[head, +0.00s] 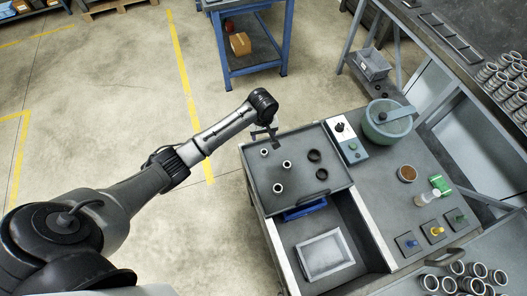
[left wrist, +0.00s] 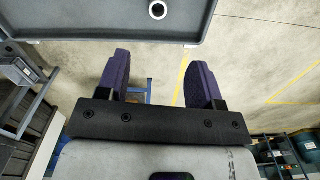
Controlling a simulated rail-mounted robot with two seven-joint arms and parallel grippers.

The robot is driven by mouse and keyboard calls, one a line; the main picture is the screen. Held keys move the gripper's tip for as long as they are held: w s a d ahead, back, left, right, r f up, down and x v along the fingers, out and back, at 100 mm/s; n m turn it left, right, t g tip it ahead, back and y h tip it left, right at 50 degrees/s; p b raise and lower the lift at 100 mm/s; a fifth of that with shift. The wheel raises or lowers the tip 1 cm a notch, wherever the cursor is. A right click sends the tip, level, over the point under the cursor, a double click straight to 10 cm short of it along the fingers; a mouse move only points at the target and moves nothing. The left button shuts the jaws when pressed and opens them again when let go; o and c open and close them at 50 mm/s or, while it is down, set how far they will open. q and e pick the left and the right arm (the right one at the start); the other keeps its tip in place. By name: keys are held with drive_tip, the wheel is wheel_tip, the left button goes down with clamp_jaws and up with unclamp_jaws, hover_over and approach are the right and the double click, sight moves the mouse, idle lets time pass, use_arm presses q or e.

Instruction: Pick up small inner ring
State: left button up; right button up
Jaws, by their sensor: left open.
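Several small rings lie on the grey tray (head: 300,190) in the head view. Three are small and pale with dark centres: one at the upper left (head: 264,152), one in the middle (head: 287,164) and one lower down (head: 278,188). Two wider rings are black, an upper one (head: 314,155) and a lower one (head: 322,174). My left gripper (head: 266,134) is at the tray's far left edge, close to the upper-left pale ring. In the left wrist view its purple fingers (left wrist: 157,75) are spread and empty. One pale ring (left wrist: 157,10) shows beyond them on the tray.
Right of the tray are a control box (head: 347,141), a green-grey bowl machine (head: 387,120), a brown-filled cup (head: 407,173) and a bottle (head: 427,198). Open floor is left of the bench.

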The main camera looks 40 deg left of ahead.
use_arm(q)
hover_over(264, 154)
drive_tip(key=f, duration=0.7)
drive_tip(key=shift+a+f, duration=0.25)
drive_tip(key=shift+f, duration=0.1)
drive_tip(key=shift+d+f+b, duration=0.15)
drive_tip(key=shift+f+b, duration=0.1)
drive_tip(key=shift+f, duration=1.1)
drive_tip(key=shift+d+f+b, duration=0.15)
drive_tip(key=shift+f+b, duration=0.05)
drive_tip(key=shift+f, duration=1.1)
drive_tip(key=c, duration=1)
drive_tip(key=shift+r, duration=0.1)
